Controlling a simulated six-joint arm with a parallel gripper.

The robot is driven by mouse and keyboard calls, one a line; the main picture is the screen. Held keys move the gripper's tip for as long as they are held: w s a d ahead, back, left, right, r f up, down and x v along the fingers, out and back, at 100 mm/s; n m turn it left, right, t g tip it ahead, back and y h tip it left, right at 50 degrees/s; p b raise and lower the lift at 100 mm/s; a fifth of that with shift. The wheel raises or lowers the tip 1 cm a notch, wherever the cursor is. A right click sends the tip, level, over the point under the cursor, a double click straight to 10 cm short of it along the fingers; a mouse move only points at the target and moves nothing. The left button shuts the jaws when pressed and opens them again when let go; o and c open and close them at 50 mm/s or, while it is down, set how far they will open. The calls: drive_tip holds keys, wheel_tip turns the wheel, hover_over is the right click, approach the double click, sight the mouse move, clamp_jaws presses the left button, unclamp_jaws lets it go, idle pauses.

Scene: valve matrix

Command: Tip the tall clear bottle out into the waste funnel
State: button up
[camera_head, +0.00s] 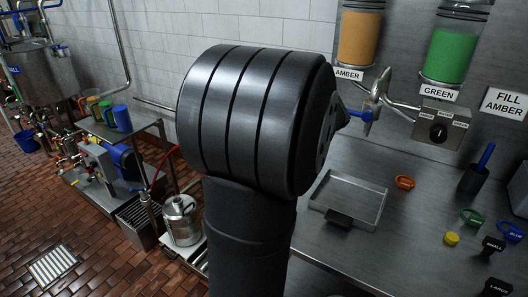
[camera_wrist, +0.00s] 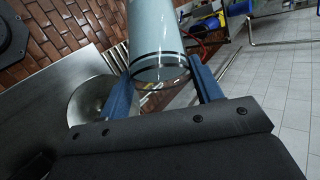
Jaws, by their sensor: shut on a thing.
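In the wrist view, my gripper (camera_wrist: 162,70) has its two blue fingers on either side of a tall clear bottle (camera_wrist: 158,32), near its ringed end, and is shut on it. The bottle looks pale and see-through and runs out of the top of the picture. I cannot tell how much is in it or how far it is tilted. A round metal bowl shape, likely the waste funnel (camera_wrist: 88,100), is to the left of the fingers, partly hidden by the left finger.
The steel bench (camera_head: 415,248) holds a shallow tray (camera_head: 371,201), an orange ring (camera_head: 405,182) and a yellow cap (camera_head: 452,239). Amber (camera_head: 360,38) and green (camera_head: 451,54) dispensers hang above it. A steel keg (camera_head: 181,220) stands left of my arm.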

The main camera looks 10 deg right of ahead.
drive_tip(key=y, duration=0.1)
drive_tip(key=r+m+y, duration=0.1)
drive_tip(key=y, duration=0.1)
drive_tip(key=shift+r+t, duration=0.3)
drive_tip(key=shift+d+r+m+t+y, duration=0.2)
drive_tip(key=shift+r+m+y, duration=0.1)
drive_tip(key=shift+r+y, duration=0.4)
drive_tip(key=shift+d+r+m+t+y, duration=0.1)
drive_tip(key=shift+r+m+t+y, duration=0.2)
drive_tip(key=shift+y, duration=0.6)
drive_tip(key=shift+r, duration=0.15)
